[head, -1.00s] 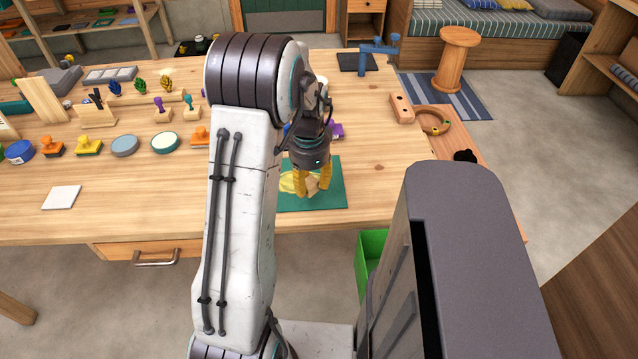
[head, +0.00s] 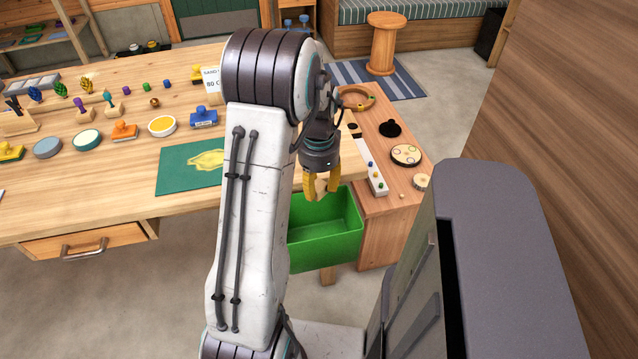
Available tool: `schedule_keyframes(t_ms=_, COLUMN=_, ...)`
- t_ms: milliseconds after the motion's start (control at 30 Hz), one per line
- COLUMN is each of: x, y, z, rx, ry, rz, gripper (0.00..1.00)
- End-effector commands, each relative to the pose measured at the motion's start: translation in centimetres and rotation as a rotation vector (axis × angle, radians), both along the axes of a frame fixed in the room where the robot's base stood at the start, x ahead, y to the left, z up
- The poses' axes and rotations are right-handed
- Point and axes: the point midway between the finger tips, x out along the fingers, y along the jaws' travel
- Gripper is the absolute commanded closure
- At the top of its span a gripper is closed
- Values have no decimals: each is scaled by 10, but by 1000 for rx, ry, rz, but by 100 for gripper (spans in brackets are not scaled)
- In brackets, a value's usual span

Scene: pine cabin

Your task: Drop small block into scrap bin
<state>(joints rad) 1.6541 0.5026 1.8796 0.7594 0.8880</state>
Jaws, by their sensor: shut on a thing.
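My gripper (head: 321,194) has yellow fingers pointing down and shows in the head view right of my arm. Its fingers are closed on the small block, which is mostly hidden between them and hard to make out. The green scrap bin (head: 335,247) hangs below the table's front edge. In the picture the fingertips overlap the bin's open top near its back rim. Part of the bin's left side is hidden by my arm, and I cannot see all of its floor.
A green mat (head: 180,170) with a yellow shape lies on the table (head: 120,200) to the left. A side bench (head: 400,200) right of the bin holds a strip with coloured knobs (head: 376,180) and a round disc (head: 405,155).

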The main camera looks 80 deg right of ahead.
Motion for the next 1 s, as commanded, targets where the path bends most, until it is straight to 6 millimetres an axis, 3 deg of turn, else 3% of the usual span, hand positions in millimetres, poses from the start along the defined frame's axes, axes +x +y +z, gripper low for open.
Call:
schedule_keyframes(t_ms=700, x=0, y=0, z=-55, rx=1, ry=1, rz=11, gripper=81)
schedule_keyframes(t_ms=1000, x=0, y=0, z=-59, rx=0, ry=0, rz=11, gripper=81)
